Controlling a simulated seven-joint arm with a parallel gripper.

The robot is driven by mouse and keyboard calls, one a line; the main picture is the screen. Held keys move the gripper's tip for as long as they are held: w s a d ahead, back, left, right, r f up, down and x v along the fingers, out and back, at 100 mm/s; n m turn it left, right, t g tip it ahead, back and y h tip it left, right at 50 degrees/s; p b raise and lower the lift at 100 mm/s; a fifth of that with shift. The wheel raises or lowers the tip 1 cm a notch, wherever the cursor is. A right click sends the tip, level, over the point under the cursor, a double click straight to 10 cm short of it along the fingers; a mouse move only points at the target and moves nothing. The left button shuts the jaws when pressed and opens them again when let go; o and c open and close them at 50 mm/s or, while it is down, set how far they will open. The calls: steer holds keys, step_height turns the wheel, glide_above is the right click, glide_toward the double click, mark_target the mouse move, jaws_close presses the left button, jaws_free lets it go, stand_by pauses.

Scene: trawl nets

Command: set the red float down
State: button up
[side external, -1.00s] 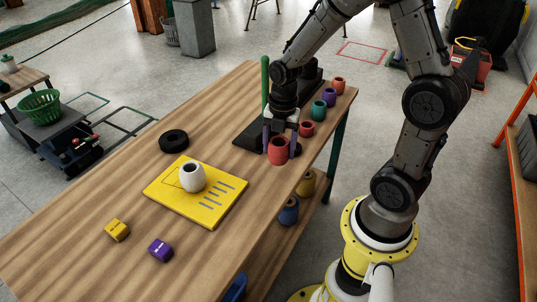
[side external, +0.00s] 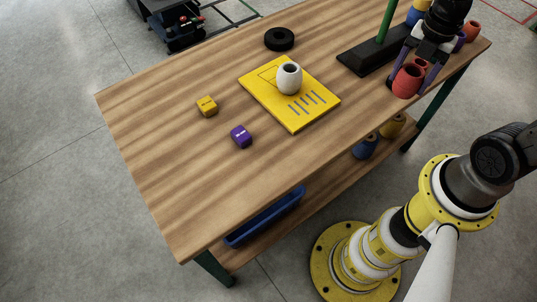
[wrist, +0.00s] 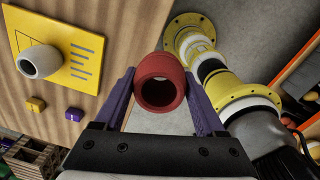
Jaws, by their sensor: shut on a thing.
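The red float (side external: 407,80) is a rounded, hollow piece with an open end. My gripper (side external: 414,68) is shut on it near the right end of the table's front edge. In the wrist view the red float (wrist: 160,70) sits between the two purple fingers of my gripper (wrist: 160,80), its dark opening facing the camera. In the side external view it overlaps the table edge; I cannot tell whether it touches the tabletop.
A white float (side external: 289,78) stands on a yellow board (side external: 309,111). A black ring (side external: 279,39), a yellow cube (side external: 207,106) and a purple cube (side external: 241,136) lie nearby. A green post (side external: 387,20) rises from a black base (side external: 362,62). The table's left part is clear.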

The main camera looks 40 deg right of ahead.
steer(key=w+a+r+n, duration=0.1)
steer(key=w+a+n, duration=0.2)
steer(key=w+a, duration=0.35)
steer(key=w+a+r+n, duration=0.1)
steer(key=w+a+n, duration=0.25)
steer(key=a, duration=0.55)
steer(key=s+a+f+n, duration=0.2)
steer(key=a+n, duration=0.1)
steer(key=a, duration=0.7)
steer(key=s+a+f+n, duration=0.1)
steer(key=s+a+n, duration=0.15)
steer(key=a, duration=0.65)
steer(key=w+a+f, duration=0.9)
steer(key=shift+a, duration=0.2)
steer(key=shift+w+a+f, duration=0.35)
steer(key=shift+f, duration=1.8)
steer(key=shift+f, duration=0.1)
